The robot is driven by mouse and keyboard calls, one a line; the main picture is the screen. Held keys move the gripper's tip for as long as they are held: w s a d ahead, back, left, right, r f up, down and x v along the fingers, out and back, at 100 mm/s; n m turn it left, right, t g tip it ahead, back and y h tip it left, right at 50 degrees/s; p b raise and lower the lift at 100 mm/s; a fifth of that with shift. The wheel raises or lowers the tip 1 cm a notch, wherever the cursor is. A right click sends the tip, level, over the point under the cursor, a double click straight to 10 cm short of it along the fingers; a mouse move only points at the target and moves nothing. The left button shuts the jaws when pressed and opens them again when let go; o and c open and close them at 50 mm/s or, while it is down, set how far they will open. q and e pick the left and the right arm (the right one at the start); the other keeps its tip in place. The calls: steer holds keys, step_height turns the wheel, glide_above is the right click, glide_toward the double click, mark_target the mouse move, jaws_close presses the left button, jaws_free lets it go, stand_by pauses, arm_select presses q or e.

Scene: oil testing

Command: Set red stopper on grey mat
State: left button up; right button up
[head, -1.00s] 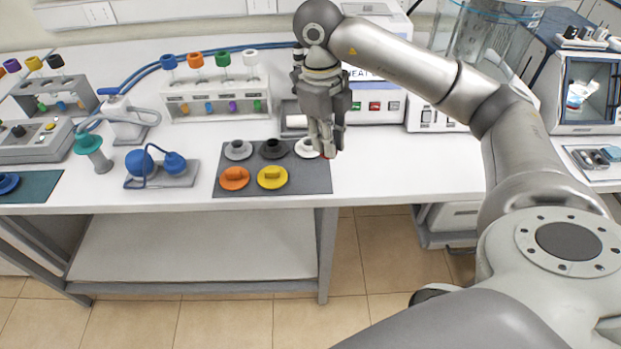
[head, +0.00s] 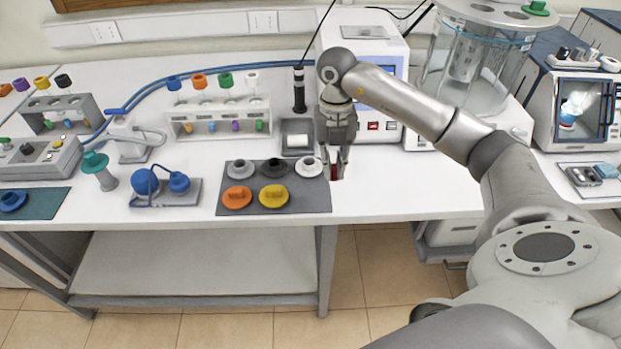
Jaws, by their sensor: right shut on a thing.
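The grey mat (head: 310,200) lies near the front edge of the table. It carries white, black, grey, orange and yellow stoppers. My right gripper (head: 335,176) points down at the mat's right edge, just right of the white stopper (head: 309,167). It is shut on the red stopper (head: 335,172), which shows only as a small red patch between the fingers. I cannot tell whether the red stopper touches the mat or the table. My left gripper is not in view.
A blue-bulbed device (head: 165,190) stands left of the mat, and a rack of coloured-cap tubes (head: 215,118) behind it. A white instrument (head: 385,125) stands behind my right gripper. The tabletop (head: 400,190) right of the mat is clear.

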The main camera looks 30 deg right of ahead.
steer(key=w+a+f, duration=0.1)
steer(key=f, duration=0.1)
steer(key=w+a+f+p, duration=0.1)
steer(key=w+f, duration=0.1)
steer(key=w+a+f+p, duration=0.1)
steer(key=f, duration=0.1)
steer(key=shift+w+a+f, duration=0.1)
steer(key=shift+w, duration=0.2)
step_height(320, 180, down, 2)
steer(key=shift+f+p, duration=0.25)
steer(key=shift+p, duration=0.1)
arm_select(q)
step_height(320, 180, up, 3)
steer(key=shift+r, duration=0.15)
arm_select(e)
steer(key=shift+f, duration=0.25)
steer(key=shift+f, duration=0.1)
steer(key=o, duration=0.8)
steer(key=shift+c, duration=0.2)
arm_select(q)
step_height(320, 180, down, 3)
steer(key=b, duration=0.3)
arm_select(e)
step_height(320, 180, up, 12)
steer(key=w, duration=0.1)
steer(key=shift+d, duration=0.3)
